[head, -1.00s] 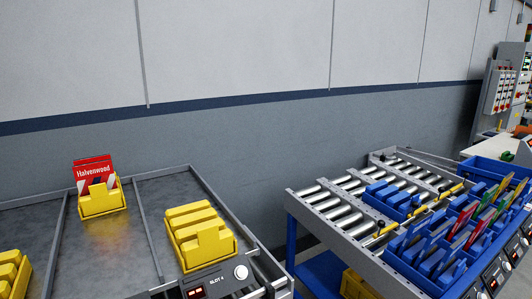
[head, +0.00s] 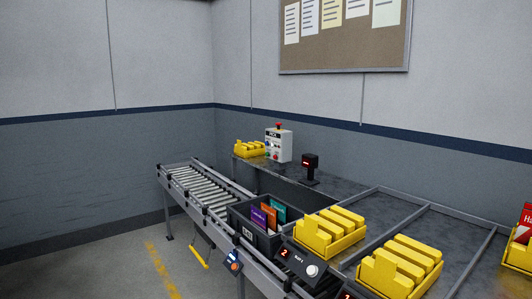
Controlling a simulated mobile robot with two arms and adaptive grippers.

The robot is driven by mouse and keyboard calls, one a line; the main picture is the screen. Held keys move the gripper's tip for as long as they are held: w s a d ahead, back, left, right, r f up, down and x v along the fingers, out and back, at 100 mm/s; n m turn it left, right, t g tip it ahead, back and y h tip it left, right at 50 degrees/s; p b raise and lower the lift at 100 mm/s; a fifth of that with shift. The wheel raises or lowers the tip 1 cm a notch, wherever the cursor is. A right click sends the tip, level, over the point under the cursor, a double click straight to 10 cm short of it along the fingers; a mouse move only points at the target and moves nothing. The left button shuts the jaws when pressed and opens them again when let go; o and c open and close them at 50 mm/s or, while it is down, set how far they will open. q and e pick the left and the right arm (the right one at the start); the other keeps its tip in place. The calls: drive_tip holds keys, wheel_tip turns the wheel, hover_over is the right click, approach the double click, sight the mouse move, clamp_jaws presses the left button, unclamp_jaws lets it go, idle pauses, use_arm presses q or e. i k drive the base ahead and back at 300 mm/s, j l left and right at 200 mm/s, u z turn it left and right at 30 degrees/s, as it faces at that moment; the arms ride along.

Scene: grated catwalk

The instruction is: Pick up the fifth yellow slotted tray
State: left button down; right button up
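Several yellow slotted trays are in the head view. One yellow slotted tray (head: 326,235) sits in the nearest left bay of the grey sloped table, beside a dark crate. A second yellow slotted tray (head: 400,268) sits in front and to the right of it. A third yellow slotted tray (head: 518,256) is cut by the right edge and holds a red card (head: 526,219). Another yellow slotted tray (head: 250,149) stands farther back, left of a control box. Neither of my grippers shows.
A dark crate (head: 245,229) with purple, orange and teal cards sits on a roller conveyor (head: 203,188) running to the back left. A white control box (head: 279,146) and a small display post (head: 310,168) stand behind. Open floor with a yellow line (head: 163,268) lies at lower left.

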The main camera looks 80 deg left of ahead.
sight(244, 151)
drive_tip(key=u, duration=2.75)
